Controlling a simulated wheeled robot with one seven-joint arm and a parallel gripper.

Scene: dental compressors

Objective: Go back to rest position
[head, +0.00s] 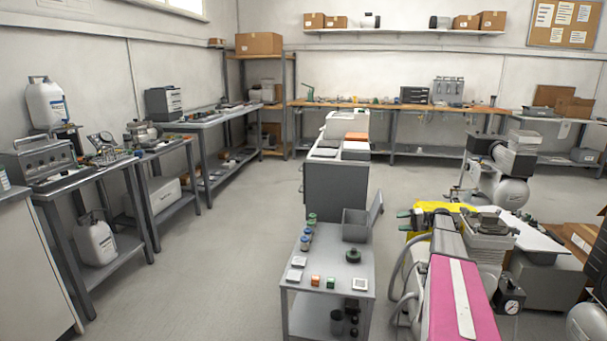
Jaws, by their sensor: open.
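My gripper (404,221) shows right of centre in the head view. Parts of the gripper and arm are hidden behind the grey and magenta parts in front.
The cart carries several small jars (308,232), a grey bin (355,226) and small blocks. A grey cabinet (335,190) stands behind it. Machines and a pressure gauge (512,307) crowd the right. Benches (70,181) line the left wall. The floor (225,235) left of the cart is clear.

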